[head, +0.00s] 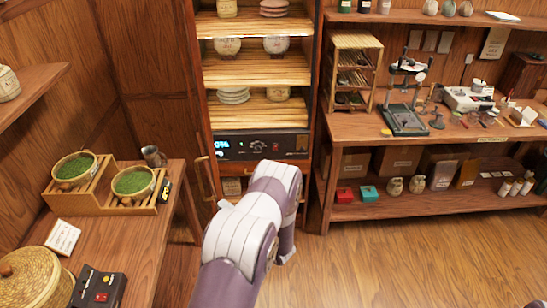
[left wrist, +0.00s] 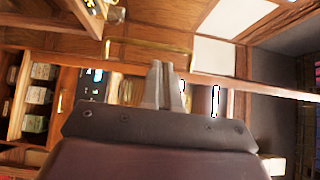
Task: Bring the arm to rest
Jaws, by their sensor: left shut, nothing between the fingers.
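My left arm (head: 240,240) reaches up from the bottom middle of the head view and bends over in front of the lit cabinet. Its fingers are hidden behind the arm there. In the left wrist view my left gripper (left wrist: 164,80) shows with its two grey fingers together and nothing between them. No object is in its grasp. My right gripper is in neither view.
The shelved cabinet (head: 258,68) with a control panel (head: 262,146) stands behind the arm. A side table (head: 135,245) with green bowls, a basket and a switch box is at left. A workbench (head: 440,127) is at right. Open floor (head: 400,265) lies right of the arm.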

